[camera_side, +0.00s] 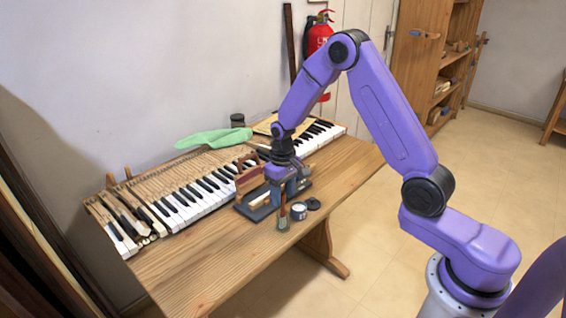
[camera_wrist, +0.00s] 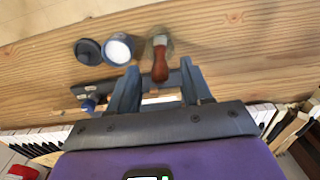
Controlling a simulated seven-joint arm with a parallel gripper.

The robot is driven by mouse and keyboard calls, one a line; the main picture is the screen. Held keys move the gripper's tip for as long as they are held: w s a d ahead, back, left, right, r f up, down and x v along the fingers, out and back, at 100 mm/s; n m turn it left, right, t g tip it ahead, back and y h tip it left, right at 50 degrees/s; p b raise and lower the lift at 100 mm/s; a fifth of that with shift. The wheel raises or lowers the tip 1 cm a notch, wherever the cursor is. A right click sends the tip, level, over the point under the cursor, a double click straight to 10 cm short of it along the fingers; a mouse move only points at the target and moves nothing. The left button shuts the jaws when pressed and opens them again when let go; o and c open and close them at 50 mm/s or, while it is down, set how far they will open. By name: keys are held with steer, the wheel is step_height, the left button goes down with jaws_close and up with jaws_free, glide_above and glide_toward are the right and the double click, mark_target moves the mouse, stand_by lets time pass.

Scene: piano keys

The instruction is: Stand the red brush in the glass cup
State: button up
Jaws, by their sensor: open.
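The red brush (camera_wrist: 160,64) shows in the wrist view with its red-brown handle toward me and its far end within the glass cup (camera_wrist: 154,40). In the side view, the brush (camera_side: 283,203) looks nearly upright, with its lower part in the small clear cup (camera_side: 283,223) near the table's front edge. My gripper (camera_wrist: 160,76) is open, its two fingers on either side of the handle's near end in the wrist view. In the side view, my gripper (camera_side: 287,187) is just above and behind the cup. I cannot tell whether a finger touches the handle.
A white-topped jar (camera_side: 299,211) and a dark round lid (camera_side: 313,204) stand right of the cup. A dark tool tray (camera_side: 256,207) lies behind it, before the piano keys (camera_side: 190,200). A green cloth (camera_side: 213,139) lies at the back. The table's left front is clear.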

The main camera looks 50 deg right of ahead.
step_height(320, 180, up, 16)
steer(key=shift+f, duration=0.15)
stand_by(0.8)
steer(key=s+a+r+n, duration=0.1)
steer(key=s+a+n, duration=0.25)
steer(key=s, duration=0.35)
steer(key=s+a+n, duration=0.2)
steer(key=s+a, duration=0.3)
steer(key=s, duration=0.1)
steer(key=s+d+f+n, duration=0.1)
steer(key=s+n, duration=0.6)
steer(key=s, duration=1.3)
steer(key=shift+d+f, duration=0.3)
